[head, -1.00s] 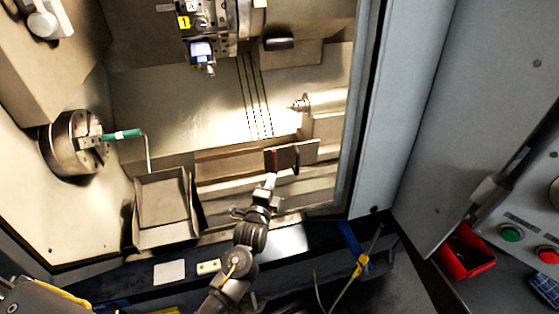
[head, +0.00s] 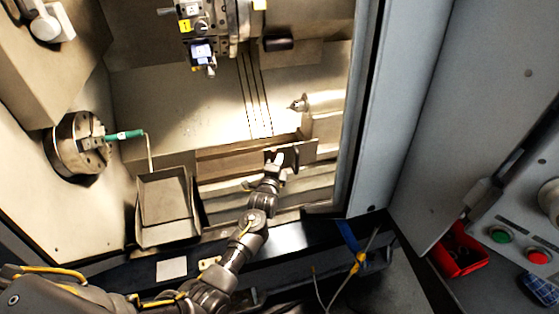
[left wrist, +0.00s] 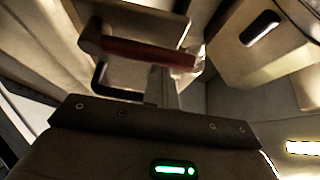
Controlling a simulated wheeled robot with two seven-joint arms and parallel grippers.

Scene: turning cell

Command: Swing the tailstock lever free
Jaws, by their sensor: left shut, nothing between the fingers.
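The tailstock (head: 322,103) stands at the right side of the lathe bed, its pointed centre (head: 298,105) facing left. Below it, a dark upright piece that looks like the tailstock lever (head: 296,160) shows just right of my left gripper (head: 275,158). The gripper is shut and empty, its fingertips overlapping the block by the lever. In the left wrist view a dark red bar (left wrist: 135,50) lies across, just beyond the shut fingers (left wrist: 163,85). Whether the fingers touch it I cannot tell. My right gripper is not in view.
The chuck (head: 76,145) with a green-handled key (head: 124,134) is at the left. A grey tray (head: 165,232) stands left of my arm. The turret (head: 205,28) hangs above. The door frame (head: 363,120) bounds the opening on the right.

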